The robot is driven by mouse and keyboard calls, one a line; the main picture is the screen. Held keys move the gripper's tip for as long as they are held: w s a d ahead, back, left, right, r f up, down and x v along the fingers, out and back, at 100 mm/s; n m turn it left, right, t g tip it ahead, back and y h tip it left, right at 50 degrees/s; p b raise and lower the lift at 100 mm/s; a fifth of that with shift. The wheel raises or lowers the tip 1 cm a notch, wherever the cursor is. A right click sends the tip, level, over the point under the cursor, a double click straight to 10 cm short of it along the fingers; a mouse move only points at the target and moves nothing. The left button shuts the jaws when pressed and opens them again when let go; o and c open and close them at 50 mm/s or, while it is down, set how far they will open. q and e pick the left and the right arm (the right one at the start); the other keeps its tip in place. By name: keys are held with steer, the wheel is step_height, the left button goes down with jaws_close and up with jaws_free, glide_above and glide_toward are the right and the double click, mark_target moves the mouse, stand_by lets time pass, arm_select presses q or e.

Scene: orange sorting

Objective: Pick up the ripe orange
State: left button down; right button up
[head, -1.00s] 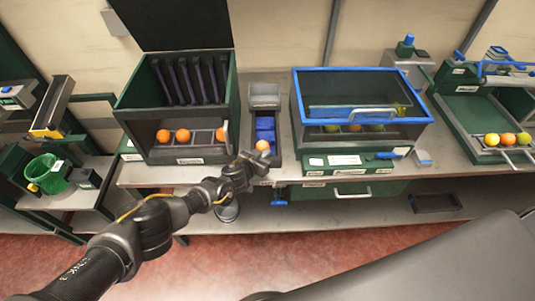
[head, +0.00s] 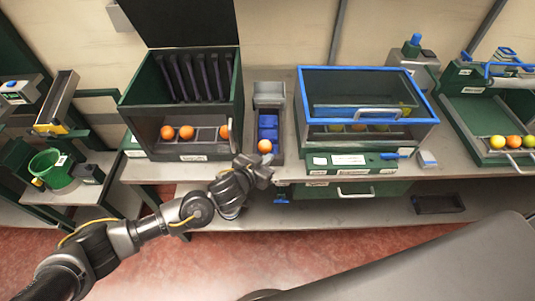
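One orange (head: 264,146) sits at the near end of a narrow grey tray (head: 278,158) with blue compartments. My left gripper (head: 262,163) is just below and in front of this orange in the picture; its fingers are too small to tell whether they are open or touching it. Several more oranges, including one at the left (head: 167,132), lie in the front tray of the dark green box (head: 190,151). My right gripper is not in view.
A blue-rimmed clear-lidded box (head: 436,122) with fruit inside stands right of the narrow tray. A green tray (head: 482,160) with yellow and orange fruit is at the far right. A green basket (head: 47,168) stands at the left. The lower shelf is mostly bare.

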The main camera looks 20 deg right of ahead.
arm_select(q)
steer(key=shift+s+a+r+b, duration=0.15)
steer(key=shift+s+a+r, duration=0.15)
steer(key=shift+s, duration=0.35)
steer(key=shift+s+a+r+b, duration=0.15)
steer(key=shift+s+r, duration=0.15)
steer(key=shift+s, duration=0.3)
steer(key=c, duration=2.1)
jaws_free()
steer(key=shift+c, duration=0.2)
steer(key=o, duration=1.7)
